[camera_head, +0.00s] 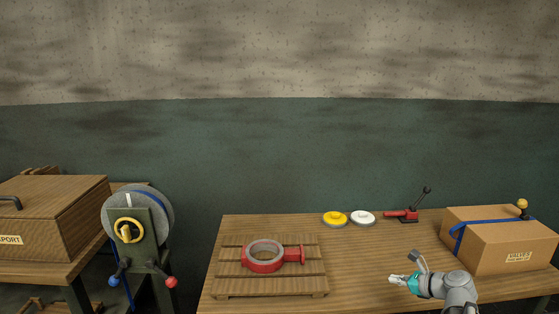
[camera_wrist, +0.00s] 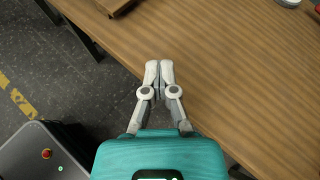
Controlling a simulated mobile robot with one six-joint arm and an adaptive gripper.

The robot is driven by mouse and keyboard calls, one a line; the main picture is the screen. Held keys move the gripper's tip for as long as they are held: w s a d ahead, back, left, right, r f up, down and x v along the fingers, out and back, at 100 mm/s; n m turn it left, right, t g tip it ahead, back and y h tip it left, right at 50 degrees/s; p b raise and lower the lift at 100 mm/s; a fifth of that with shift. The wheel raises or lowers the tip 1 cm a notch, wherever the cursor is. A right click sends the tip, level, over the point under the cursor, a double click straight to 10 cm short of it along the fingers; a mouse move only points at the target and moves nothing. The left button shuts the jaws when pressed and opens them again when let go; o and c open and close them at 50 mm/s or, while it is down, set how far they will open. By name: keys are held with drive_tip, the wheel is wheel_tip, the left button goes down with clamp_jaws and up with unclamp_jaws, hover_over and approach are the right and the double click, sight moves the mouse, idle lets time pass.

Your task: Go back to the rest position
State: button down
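My gripper (camera_head: 397,280) is low over the front right part of the wooden table (camera_head: 360,260) in the head view. In the wrist view my gripper (camera_wrist: 159,68) points toward the table's front edge, its two fingertips together with nothing visible between them. A red valve casting (camera_head: 264,257) with a round ring lies on a wooden pallet (camera_head: 228,269) at the table's left, apart from my gripper.
A yellow disc (camera_head: 335,218), a white disc (camera_head: 363,217) and a red tool with a dark lever (camera_head: 402,215) lie at the back. A cardboard box (camera_head: 500,241) with a blue strap stands right of my gripper. A strap reel stand (camera_head: 138,230) and wooden crate (camera_head: 60,215) are left.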

drive_tip(key=s+a+f+n+g+h, duration=0.5)
drive_tip(key=a+n, duration=0.4)
drive_tip(key=n, duration=0.4)
drive_tip(key=s+a+f+n+g+h, duration=0.3)
drive_tip(key=s+a+f+n+g, duration=0.35)
drive_tip(key=n, duration=0.65)
wheel_tip(320, 180, up, 16)
drive_tip(key=a+t+p, duration=0.1)
drive_tip(key=a+p, duration=0.1)
drive_tip(key=p, duration=1.2)
drive_tip(key=shift+t, duration=0.35)
drive_tip(key=shift+s+f, duration=0.1)
drive_tip(key=shift+a, duration=0.15)
